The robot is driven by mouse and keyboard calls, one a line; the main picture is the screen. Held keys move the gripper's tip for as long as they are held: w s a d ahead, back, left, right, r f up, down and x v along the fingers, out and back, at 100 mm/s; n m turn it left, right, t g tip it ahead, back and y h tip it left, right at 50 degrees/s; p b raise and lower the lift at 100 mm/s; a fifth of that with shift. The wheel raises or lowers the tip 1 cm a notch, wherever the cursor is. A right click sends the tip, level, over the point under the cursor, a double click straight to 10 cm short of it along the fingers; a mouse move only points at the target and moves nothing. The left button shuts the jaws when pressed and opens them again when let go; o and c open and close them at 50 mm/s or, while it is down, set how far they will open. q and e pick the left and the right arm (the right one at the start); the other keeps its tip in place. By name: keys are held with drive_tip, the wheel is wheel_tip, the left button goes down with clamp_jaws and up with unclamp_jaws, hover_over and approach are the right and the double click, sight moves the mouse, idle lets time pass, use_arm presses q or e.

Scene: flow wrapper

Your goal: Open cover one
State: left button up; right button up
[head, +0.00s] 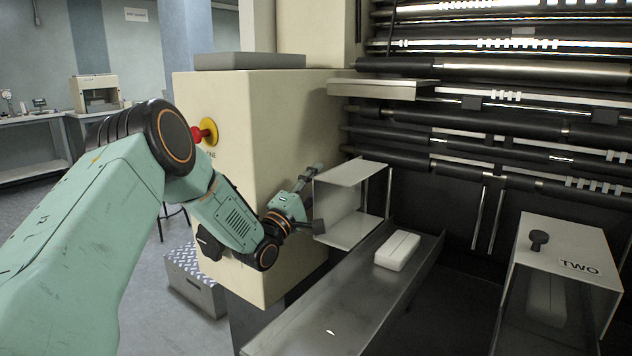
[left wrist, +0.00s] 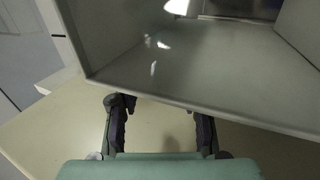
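Cover one (head: 343,197) is a pale, box-like cover at the machine's left end. It stands swung up on its side, its open hollow facing right, above a metal trough. My left gripper (head: 308,203) is just left of it, at its outer face. Its fingers (left wrist: 160,125) are spread apart in the left wrist view, with the cover's wall and rim (left wrist: 200,108) filling the view beyond them. I cannot tell whether they touch it. No knob or label shows on this cover. My right gripper is not in view.
The metal trough (head: 320,308) holds a white block (head: 397,250). Cover two (head: 567,252), marked TWO with a black knob, is down at the right. A cream cabinet (head: 262,130) with a red button (head: 204,131) stands beside my left arm. Dark rollers fill the back.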

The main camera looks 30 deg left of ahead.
use_arm(q)
drive_tip(key=shift+o, duration=0.5)
drive_tip(key=shift+w, duration=0.1)
drive_tip(key=v, duration=1.2)
